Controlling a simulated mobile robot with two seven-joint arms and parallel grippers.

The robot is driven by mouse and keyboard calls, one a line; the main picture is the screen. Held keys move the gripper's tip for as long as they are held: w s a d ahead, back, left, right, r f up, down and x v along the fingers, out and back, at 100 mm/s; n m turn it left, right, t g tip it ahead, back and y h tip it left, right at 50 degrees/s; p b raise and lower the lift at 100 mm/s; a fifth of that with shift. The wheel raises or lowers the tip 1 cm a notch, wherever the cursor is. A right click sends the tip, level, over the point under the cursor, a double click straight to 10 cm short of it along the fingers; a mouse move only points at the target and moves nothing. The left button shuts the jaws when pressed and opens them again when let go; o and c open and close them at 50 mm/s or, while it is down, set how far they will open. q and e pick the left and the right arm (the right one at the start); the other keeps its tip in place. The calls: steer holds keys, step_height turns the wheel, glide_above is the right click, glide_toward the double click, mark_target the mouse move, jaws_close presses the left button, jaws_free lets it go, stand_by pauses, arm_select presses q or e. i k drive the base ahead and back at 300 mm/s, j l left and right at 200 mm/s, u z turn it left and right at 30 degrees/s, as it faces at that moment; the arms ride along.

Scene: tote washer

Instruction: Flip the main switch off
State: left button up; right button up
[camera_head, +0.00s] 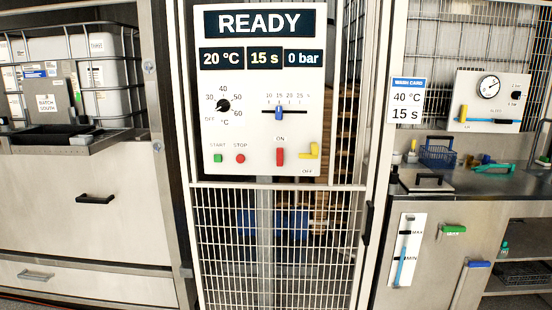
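A white control panel (262,100) faces me in the middle of the head view, with a display reading READY. Low on the panel is a red upright switch handle (280,157) under the label ON. To its right is a yellow L-shaped handle (311,152), with the label OFF (307,171) below it. No label names either one as the main switch, so I cannot tell which it is. Neither of my grippers is in view.
The panel also has a dial (223,105), a blue slider (278,113), a green button (218,158) and a red button (240,158). A white mesh door (232,215) is below. A counter with a blue basket (438,153) is at the right.

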mark_target(279, 151)
steer(key=i+l+z, duration=0.2)
steer(key=i, duration=0.3)
steer(key=i+z, duration=0.2)
steer(key=i, duration=0.3)
